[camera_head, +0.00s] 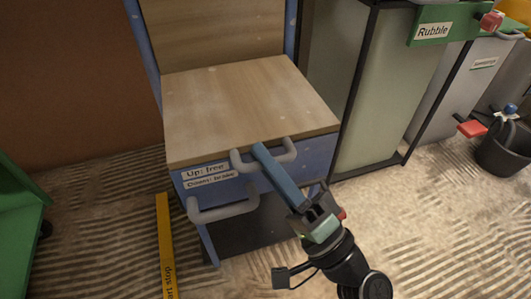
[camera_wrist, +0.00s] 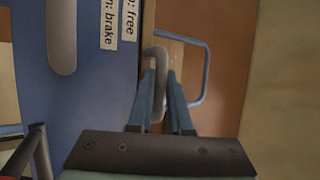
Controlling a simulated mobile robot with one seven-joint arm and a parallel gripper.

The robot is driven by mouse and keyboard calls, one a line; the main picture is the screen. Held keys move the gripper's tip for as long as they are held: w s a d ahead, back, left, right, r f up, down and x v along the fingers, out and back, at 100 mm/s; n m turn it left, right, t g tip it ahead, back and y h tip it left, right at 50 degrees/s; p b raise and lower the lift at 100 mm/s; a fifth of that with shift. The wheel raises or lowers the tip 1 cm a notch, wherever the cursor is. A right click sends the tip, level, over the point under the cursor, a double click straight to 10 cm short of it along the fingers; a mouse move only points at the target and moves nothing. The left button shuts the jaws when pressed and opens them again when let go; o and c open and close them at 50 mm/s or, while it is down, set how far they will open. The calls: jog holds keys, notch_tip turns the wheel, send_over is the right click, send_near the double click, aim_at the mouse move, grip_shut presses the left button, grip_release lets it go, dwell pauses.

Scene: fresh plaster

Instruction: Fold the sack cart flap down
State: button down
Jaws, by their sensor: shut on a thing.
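The sack cart has a wooden flap (camera_head: 245,100) standing out level from an upright wooden back (camera_head: 215,30) in a blue frame. A grey bar handle (camera_head: 289,152) sits at the flap's front edge. My gripper (camera_head: 258,150) is shut on this handle, its blue fingers reaching up from the lower right. In the wrist view, the two fingers (camera_wrist: 160,80) lie on both sides of the grey handle (camera_wrist: 158,56). A second grey handle (camera_head: 222,212) is lower left on the blue front, below labels (camera_head: 207,175) reading "Up: free" and "Down: brake". The space under the flap is dark.
A yellow strip (camera_head: 165,245) lies on the ribbed floor left of the cart. A green object (camera_head: 18,220) stands at the far left. A bin labelled "Rubble" (camera_head: 433,30) is close on the right, with a black bucket (camera_head: 503,148) beyond. Floor at lower right is clear.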

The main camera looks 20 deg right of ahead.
jog(key=shift+d+f, duration=0.15)
jog(key=shift+f, duration=0.35)
jog(key=c, duration=1.1)
grip_release()
jog(key=shift+r+p+v, duration=0.1)
jog(key=shift+p+v, duration=1.15)
jog(key=shift+v, duration=1.95)
jog(key=shift+r+p+v, duration=0.15)
jog(key=shift+p+v, duration=1.1)
jog(key=shift+v, duration=1.95)
jog(key=shift+s, duration=0.1)
